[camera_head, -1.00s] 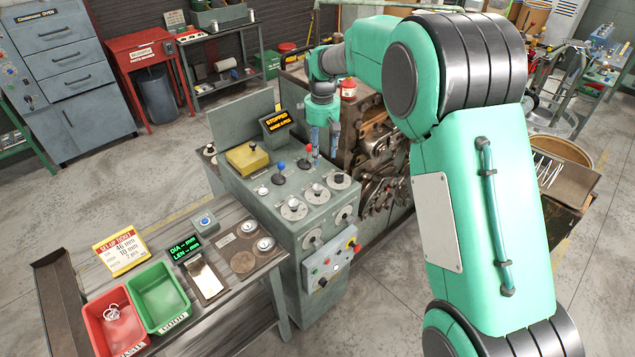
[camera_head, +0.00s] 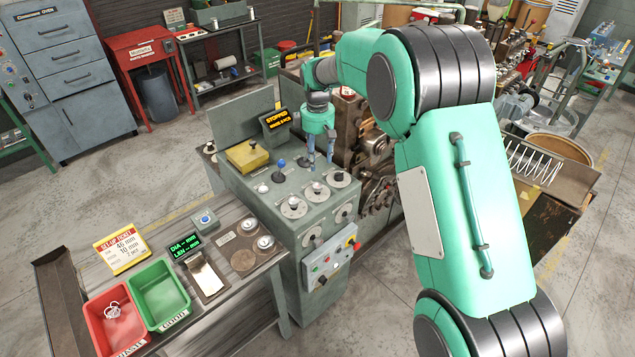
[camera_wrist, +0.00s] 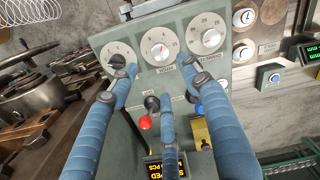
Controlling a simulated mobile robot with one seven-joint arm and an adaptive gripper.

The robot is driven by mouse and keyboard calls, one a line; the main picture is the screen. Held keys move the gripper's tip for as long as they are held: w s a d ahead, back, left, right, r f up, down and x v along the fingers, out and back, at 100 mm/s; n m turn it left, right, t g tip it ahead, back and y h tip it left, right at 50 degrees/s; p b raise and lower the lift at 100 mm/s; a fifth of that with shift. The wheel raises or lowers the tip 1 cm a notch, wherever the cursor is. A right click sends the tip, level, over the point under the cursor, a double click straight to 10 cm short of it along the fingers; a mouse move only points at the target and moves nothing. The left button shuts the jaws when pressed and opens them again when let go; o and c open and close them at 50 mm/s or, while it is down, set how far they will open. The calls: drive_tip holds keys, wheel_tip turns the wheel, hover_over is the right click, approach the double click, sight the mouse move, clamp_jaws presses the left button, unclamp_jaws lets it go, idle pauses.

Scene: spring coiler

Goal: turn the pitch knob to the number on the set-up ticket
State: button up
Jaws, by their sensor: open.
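The pitch knob (camera_head: 317,188) sits on the middle dial of the sloping panel; in the wrist view the pitch knob (camera_wrist: 158,50) is pale with a red mark, its numbers too small to read surely. My gripper (camera_head: 321,164) is open and empty, pointing down over the panel near this dial. In the wrist view its blue fingers (camera_wrist: 158,80) spread below and beside the dial, and no contact is clear. The set-up ticket (camera_head: 121,249) lies at the left on the bench; its small lines seem to read 46 mm, 10 mm and 2 pcs.
A black knob (camera_wrist: 117,60) and a pale knob (camera_wrist: 207,37) flank the pitch dial. A red-topped lever (camera_wrist: 146,122) and a blue-topped lever (camera_head: 281,164) stand close to the fingers. The display (camera_head: 277,120) reads STOPPED. Green (camera_head: 160,293) and red (camera_head: 115,325) bins stand on the bench.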

sight(317, 185)
wheel_tip(317, 185, down, 12)
drive_tip(key=shift+r, duration=0.2)
idle(0.4)
drive_tip(key=c, duration=1.1)
